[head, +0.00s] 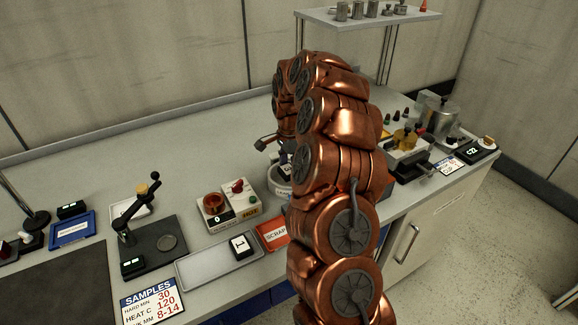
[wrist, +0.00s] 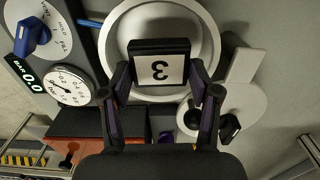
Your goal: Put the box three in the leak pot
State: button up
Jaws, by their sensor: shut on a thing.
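Box three (wrist: 160,70) is a small black box with a white face marked 3. In the wrist view, my gripper (wrist: 160,92) is shut on it, one finger at each side. The leak pot (wrist: 112,30) shows as a round white rim behind the box. The box overlaps the pot's opening in that view; its height relative to the rim is hard to tell. In the head view, part of the pot (head: 279,188) shows left of my arm. My arm hides most of the gripper and box there.
Beside the pot are a pressure gauge (wrist: 68,88), a display reading 0.0 (wrist: 25,80) and a blue knob (wrist: 30,38). A hot unit (head: 230,202) stands left of the pot. A tray (head: 205,272) holds box 1 (head: 240,246), near a red scrap tray (head: 272,236).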

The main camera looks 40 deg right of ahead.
aim_at(289, 168)
jog(key=shift+f+b, duration=0.8)
jog(key=shift+f, duration=0.4)
dwell(0.4)
jog(key=shift+f+b, duration=0.55)
jog(key=shift+b, duration=0.4)
dwell(1.6)
dwell(0.4)
jog(key=o, duration=1.2)
jog(key=shift+o, duration=0.5)
jog(key=shift+o, duration=0.6)
jog(key=shift+r, duration=0.2)
jog(key=shift+r, duration=3.85)
